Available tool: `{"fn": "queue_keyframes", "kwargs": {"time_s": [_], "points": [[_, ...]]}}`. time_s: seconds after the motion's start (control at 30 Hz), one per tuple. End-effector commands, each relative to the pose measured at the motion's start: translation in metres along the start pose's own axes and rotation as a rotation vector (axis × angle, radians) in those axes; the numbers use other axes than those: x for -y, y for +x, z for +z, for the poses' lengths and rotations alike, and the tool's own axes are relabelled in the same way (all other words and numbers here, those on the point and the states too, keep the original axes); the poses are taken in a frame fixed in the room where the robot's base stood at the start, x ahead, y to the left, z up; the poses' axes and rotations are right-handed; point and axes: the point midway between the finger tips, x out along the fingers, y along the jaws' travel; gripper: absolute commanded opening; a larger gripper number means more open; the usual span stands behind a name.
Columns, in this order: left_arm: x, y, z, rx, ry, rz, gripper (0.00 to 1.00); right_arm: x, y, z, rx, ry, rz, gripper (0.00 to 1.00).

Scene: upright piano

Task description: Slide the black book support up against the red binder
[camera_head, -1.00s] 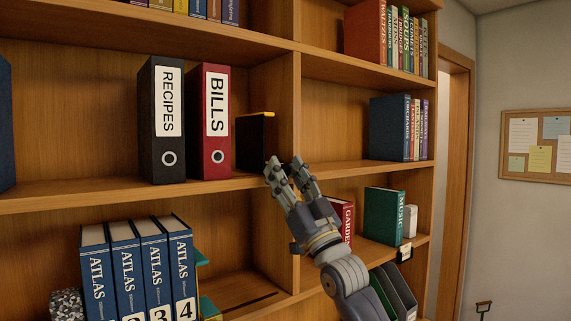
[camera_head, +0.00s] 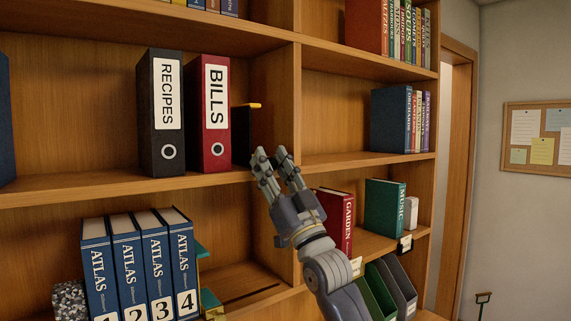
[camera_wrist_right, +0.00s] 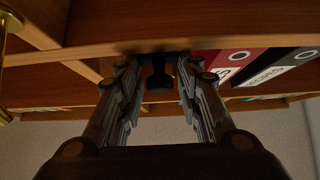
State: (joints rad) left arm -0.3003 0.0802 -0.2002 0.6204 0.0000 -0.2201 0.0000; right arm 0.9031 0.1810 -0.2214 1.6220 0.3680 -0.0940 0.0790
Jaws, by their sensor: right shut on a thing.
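The black book support (camera_head: 242,135), with a yellow strip along its top, stands upright on the middle shelf just right of the red BILLS binder (camera_head: 215,125). No clear gap shows between them in the head view, but I cannot tell if they touch. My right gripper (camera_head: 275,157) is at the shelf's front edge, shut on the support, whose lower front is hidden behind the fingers. In the right wrist view the dark support (camera_wrist_right: 159,72) sits between my fingers (camera_wrist_right: 158,85), with the red binder (camera_wrist_right: 222,65) to their right. My left gripper is out of view.
A black RECIPES binder (camera_head: 161,120) stands left of the red one. An upright wooden divider (camera_head: 284,100) is close on the right of the support. Blue atlases (camera_head: 150,265) stand on the shelf below, and a red GARDEN book (camera_head: 333,220) is right of my wrist.

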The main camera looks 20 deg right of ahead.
Motion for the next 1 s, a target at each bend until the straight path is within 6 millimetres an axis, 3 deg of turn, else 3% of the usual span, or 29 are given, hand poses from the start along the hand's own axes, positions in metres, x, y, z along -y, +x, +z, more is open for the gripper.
{"fn": "queue_keyframes", "kwargs": {"time_s": [0.03, 0.2, 0.6, 0.63, 0.67, 1.0], "points": [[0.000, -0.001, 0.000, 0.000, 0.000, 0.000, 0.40, 0.012, -0.001, 0.002, 0.003, 0.010, -0.003, 0.00], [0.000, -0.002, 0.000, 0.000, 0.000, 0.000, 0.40, 0.033, -0.001, 0.002, 0.005, 0.005, -0.001, 0.00], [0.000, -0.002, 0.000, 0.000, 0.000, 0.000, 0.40, 0.038, -0.001, 0.002, 0.005, 0.001, 0.002, 0.00], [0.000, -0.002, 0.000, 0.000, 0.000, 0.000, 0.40, 0.037, -0.001, 0.002, 0.005, 0.000, 0.002, 0.35], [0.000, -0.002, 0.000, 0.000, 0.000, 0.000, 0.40, 0.037, -0.001, 0.002, 0.005, 0.000, 0.002, 0.40], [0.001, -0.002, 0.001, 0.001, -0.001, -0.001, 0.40, 0.038, -0.001, 0.001, 0.003, 0.001, 0.001, 0.40]]}}
